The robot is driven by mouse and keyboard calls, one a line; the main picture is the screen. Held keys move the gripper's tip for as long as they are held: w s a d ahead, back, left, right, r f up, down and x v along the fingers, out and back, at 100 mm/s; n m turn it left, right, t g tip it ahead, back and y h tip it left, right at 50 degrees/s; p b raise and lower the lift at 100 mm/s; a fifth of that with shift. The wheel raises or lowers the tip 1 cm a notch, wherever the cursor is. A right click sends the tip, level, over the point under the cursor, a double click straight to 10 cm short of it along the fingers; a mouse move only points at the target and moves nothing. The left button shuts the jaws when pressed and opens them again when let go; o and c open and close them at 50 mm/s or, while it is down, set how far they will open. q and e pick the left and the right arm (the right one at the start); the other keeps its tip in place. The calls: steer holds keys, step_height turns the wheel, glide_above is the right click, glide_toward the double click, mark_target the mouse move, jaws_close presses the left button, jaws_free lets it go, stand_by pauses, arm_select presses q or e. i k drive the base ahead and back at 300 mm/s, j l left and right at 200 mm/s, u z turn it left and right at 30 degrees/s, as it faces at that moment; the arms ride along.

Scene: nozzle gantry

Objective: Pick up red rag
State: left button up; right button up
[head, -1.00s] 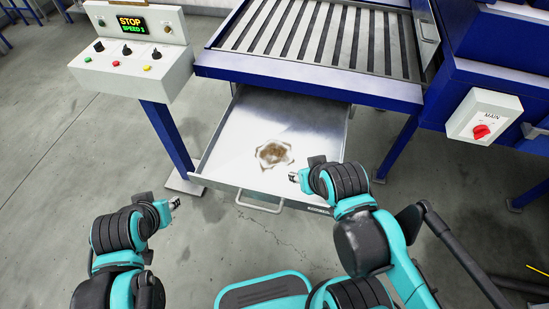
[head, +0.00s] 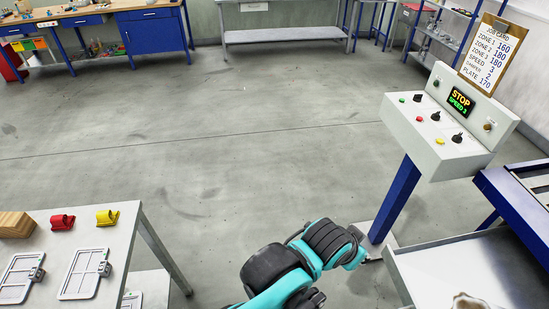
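The red rag (head: 62,222) is a small folded cloth lying on a light grey table (head: 128,235) at the lower left of the head view. A yellow rag (head: 107,217) lies just right of it. My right gripper is out of view.
A wooden block (head: 16,225) and two framed plates (head: 84,273) share the table with the rags. Bare floor (head: 250,160) fills the middle.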

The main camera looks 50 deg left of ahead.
mark_target(60, 221)
steer(key=u, duration=4.15)
steer(key=i+l+u, duration=0.15)
steer(key=u, duration=0.25)
steer(key=i+l+u, duration=0.1)
steer(key=l+u, duration=0.2)
steer(key=u, duration=0.15)
steer(key=i+l+u, duration=0.1)
steer(key=l+u, duration=0.3)
steer(key=i+l+u, duration=0.1)
steer(key=l, duration=0.5)
steer(key=l+u, duration=0.15)
steer(key=l, duration=0.45)
